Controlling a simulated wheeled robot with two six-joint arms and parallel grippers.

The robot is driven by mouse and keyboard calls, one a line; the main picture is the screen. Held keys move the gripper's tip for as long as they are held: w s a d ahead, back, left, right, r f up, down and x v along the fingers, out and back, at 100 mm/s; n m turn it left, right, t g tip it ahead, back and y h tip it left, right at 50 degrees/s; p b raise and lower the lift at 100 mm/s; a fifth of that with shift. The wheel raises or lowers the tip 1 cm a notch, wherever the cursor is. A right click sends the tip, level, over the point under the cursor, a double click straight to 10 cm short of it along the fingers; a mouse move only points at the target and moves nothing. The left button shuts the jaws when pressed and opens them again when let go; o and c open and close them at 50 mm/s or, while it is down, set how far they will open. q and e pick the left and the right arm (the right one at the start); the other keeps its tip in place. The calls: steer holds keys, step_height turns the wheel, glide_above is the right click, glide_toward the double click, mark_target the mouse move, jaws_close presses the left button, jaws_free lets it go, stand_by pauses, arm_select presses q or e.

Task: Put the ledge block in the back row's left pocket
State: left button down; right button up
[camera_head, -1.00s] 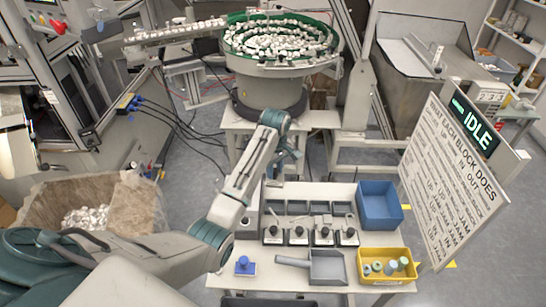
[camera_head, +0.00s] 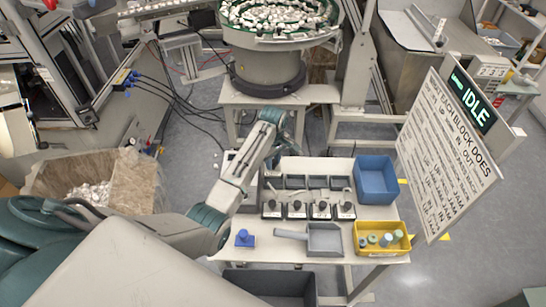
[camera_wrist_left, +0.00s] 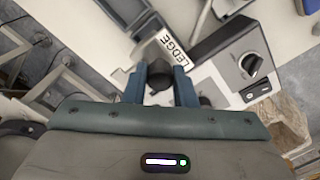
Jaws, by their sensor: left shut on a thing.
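My left gripper (camera_wrist_left: 159,88) is shut on the dark round knob of the ledge block, between its two blue fingers in the left wrist view. A white strip lettered LEDGE (camera_wrist_left: 176,52) shows just beyond the fingertips. In the head view my left gripper (camera_head: 274,156) hangs at the back left of the table, by the back row's left end. The back row's left pocket (camera_head: 271,183) is a dark recess, partly behind my arm. The block itself is too hidden there to tell whether it touches the pocket. My right gripper is out of view.
Several knobbed units (camera_head: 296,209) stand in front of the pockets. A blue bin (camera_head: 376,178) is at the right, a yellow tray (camera_head: 382,250) with small cylinders in front. A grey scoop tray (camera_head: 324,240) and blue-knobbed piece (camera_head: 244,238) lie nearer. A sign reads IDLE (camera_head: 471,108).

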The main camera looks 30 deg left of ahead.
mark_target(274, 171)
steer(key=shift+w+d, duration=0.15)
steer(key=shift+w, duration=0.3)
arm_select(q)
steer(key=shift+f, duration=0.35)
steer(key=shift+d+f, duration=0.1)
steer(key=shift+f, duration=0.2)
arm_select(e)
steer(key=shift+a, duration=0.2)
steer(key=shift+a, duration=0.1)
arm_select(q)
steer(key=shift+f+b, duration=0.35)
steer(key=shift+f, duration=0.6)
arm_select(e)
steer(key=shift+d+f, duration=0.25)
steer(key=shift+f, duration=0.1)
arm_select(q)
steer(key=shift+f+b, duration=0.55)
steer(key=shift+f, duration=0.7)
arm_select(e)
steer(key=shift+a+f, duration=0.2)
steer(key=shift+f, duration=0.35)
arm_select(q)
steer(key=c, duration=1.1)
jaws_free()
steer(key=shift+s, duration=0.1)
